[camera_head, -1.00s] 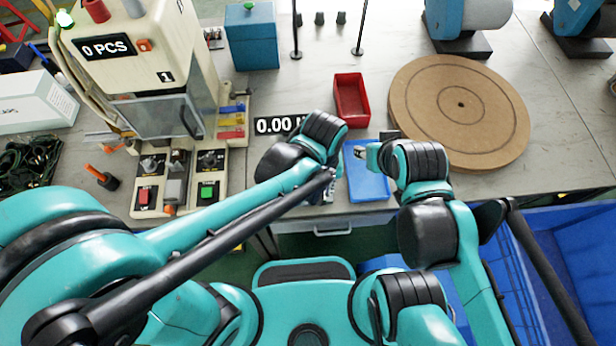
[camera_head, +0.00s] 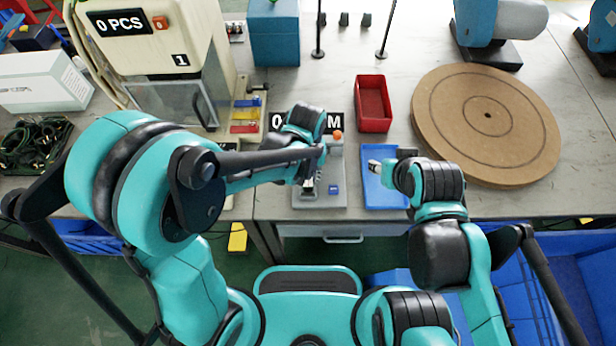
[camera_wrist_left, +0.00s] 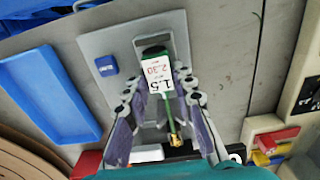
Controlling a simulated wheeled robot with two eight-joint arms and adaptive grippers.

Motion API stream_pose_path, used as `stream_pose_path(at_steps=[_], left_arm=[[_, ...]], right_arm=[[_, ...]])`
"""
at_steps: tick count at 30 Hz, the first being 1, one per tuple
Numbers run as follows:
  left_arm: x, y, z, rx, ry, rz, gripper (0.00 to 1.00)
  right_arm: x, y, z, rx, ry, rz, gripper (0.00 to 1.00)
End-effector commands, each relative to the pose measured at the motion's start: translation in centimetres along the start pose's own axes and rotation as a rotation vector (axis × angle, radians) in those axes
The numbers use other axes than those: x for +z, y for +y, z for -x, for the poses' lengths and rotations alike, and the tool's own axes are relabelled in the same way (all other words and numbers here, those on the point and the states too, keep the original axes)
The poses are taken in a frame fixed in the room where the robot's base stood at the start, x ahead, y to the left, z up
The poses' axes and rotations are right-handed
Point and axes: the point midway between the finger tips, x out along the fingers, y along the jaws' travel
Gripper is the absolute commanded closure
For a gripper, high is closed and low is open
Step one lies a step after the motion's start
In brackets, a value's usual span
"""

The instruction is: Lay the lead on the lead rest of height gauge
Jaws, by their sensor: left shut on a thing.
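My left gripper (camera_head: 310,183) is over the grey base of the height gauge (camera_head: 322,201), which has a blue button and an orange knob. In the left wrist view the gripper (camera_wrist_left: 160,84) is shut on the lead (camera_wrist_left: 169,112), a green wire with a brass-coloured end and a white tag reading 1.5 and 2.30. The gauge base (camera_wrist_left: 97,43) lies behind the lead there. I cannot tell whether the lead touches the lead rest, which the lead and fingers hide. My right gripper (camera_head: 377,166) is over the blue tray; its fingers are too small to read.
The blue tray (camera_head: 382,195) lies right of the gauge, with a red bin (camera_head: 373,103) behind it. A round brown board (camera_head: 487,120) lies further right. The press machine (camera_head: 160,50) stands at left. A gauge display (camera_head: 336,122) is partly hidden behind the left arm.

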Motion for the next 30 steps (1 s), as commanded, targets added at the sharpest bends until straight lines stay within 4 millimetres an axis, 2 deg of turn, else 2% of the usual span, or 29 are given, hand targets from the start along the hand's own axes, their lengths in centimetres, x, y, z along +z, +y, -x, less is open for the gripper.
stream_pose_path(at_steps=[9,10,12,23,26,30], left_arm=[[0.0,0.0,-0.3,0.0,0.0,0.0,1.0],[0.0,0.0,-0.2,0.0,0.0,0.0,0.67],[0.0,0.0,-0.1,0.0,0.0,0.0,0.54],[0.0,0.0,0.3,0.0,0.0,0.0,0.54],[0.1,0.0,1.7,0.0,0.0,0.0,0.54],[0.0,0.0,4.8,0.0,0.0,0.0,0.54]], right_arm=[[0.2,0.0,-0.2,0.0,0.0,0.0,0.6],[0.1,0.0,-0.2,0.0,0.0,0.0,0.6],[0.1,0.0,-0.1,0.0,0.0,0.0,0.6],[-0.2,0.0,0.2,0.0,0.0,0.0,0.6],[-0.5,0.0,0.7,0.0,0.0,0.0,0.6],[-1.3,0.0,1.8,0.0,0.0,0.0,0.6]])
